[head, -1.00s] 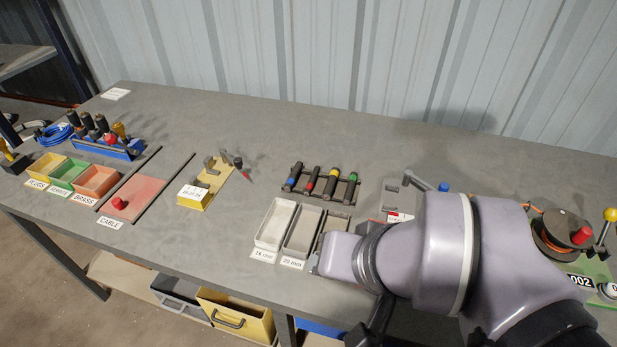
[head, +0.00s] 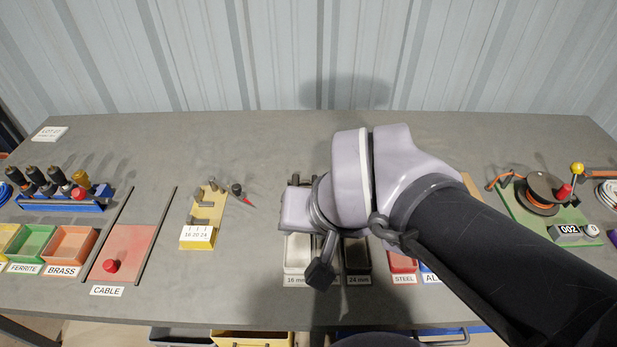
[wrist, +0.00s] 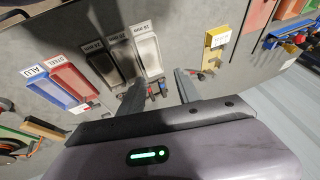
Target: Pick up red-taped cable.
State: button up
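The cables are short black pieces with coloured tape, lying in a rack at mid-bench. In the wrist view the red-taped cable (wrist: 151,92) shows small between my fingers, beside the blue-taped cable (wrist: 163,87). The rest of the rack is hidden by my finger and gripper body. My gripper (wrist: 160,75) is open, its two fingers apart and nothing held between them. In the head view my arm covers the gripper's fingertips and nearly all of the rack.
Size trays, with the 16 mm tray (wrist: 149,54) among them, and the red STEEL tray (head: 402,262) stand near the rack. A yellow gauge (head: 197,240) stands left of my arm, a red-tipped tool (head: 243,197) beside it. The bench between gauge and CABLE board (head: 128,245) is clear.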

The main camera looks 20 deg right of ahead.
jog(key=w+d+g+h+p, duration=0.1)
jog(key=w+d+p, duration=0.35)
jog(key=w, duration=0.25)
jog(key=w+d+h+p, duration=0.1)
jog(key=w+d+p, duration=0.3)
jog(key=w+p, duration=0.25)
jog(key=shift+g+h, duration=0.3)
jog(key=b+x, duration=0.1)
jog(key=x, duration=0.3)
jog(key=b+x, duration=0.2)
jog(key=x, duration=0.2)
jog(key=w+b+x, duration=0.1)
jog(key=b+x, duration=0.1)
jog(key=x, duration=0.3)
jog(key=shift+w+d+r, duration=0.1)
jog(key=shift+r, duration=0.05)
jog(key=b+x, duration=0.1)
jog(key=x, duration=0.3)
jog(key=b+x, duration=0.1)
jog(key=shift+w+a+f+b, duration=0.25)
jog(key=shift+w+f+b, duration=0.1)
jog(key=shift+w, duration=0.15)
jog(key=shift+r, duration=0.15)
jog(key=shift+s, duration=0.1)
jog(key=shift+c, duration=1.3)
grip_shut()
